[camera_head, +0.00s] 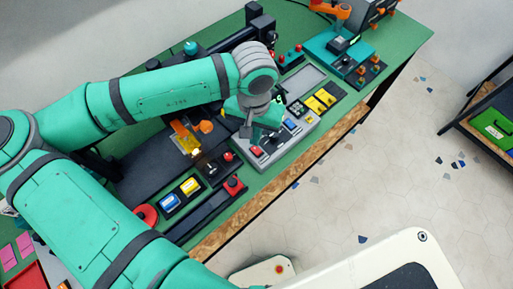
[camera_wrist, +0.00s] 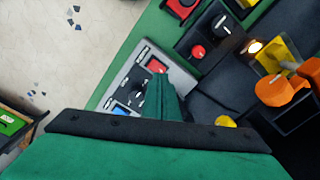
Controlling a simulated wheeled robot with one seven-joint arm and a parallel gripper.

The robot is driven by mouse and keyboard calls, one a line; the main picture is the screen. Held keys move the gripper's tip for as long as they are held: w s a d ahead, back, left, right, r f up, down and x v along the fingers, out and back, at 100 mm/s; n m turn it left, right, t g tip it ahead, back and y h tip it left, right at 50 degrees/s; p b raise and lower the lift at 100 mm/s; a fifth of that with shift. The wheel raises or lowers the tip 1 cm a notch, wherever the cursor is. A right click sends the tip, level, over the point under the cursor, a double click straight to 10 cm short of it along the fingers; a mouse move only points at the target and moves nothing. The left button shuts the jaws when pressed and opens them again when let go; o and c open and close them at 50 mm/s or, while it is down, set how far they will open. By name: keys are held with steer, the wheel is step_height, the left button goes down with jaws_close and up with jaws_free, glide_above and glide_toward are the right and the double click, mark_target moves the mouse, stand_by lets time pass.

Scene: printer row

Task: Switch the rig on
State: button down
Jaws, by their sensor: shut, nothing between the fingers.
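A grey control box (camera_head: 299,140) stands on the green bench, with a row of small switches along its front edge. A red switch (camera_head: 256,152) sits at its near end; it also shows in the wrist view (camera_wrist: 157,66). A blue switch (camera_head: 291,124) is farther along the row; it also shows in the wrist view (camera_wrist: 122,109). My gripper (camera_head: 246,131) is over the near end of the box, shut and empty. In the wrist view its fingers (camera_wrist: 162,82) reach beside the red switch and hide part of the panel. I cannot tell whether they touch it.
A dark machine with an orange part (camera_head: 206,127) and a lit yellow lamp (camera_head: 196,153) stands left of the box. A black panel carries a red knob (camera_head: 228,157). A red stop button (camera_head: 234,184) is nearer. A teal machine (camera_head: 340,50) stands at the far end.

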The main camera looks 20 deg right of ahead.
mark_target(255, 148)
steer(key=shift+a+r, duration=0.1)
steer(key=shift+r, duration=1.15)
steer(key=shift+s+r, duration=0.1)
steer(key=shift+r, duration=0.45)
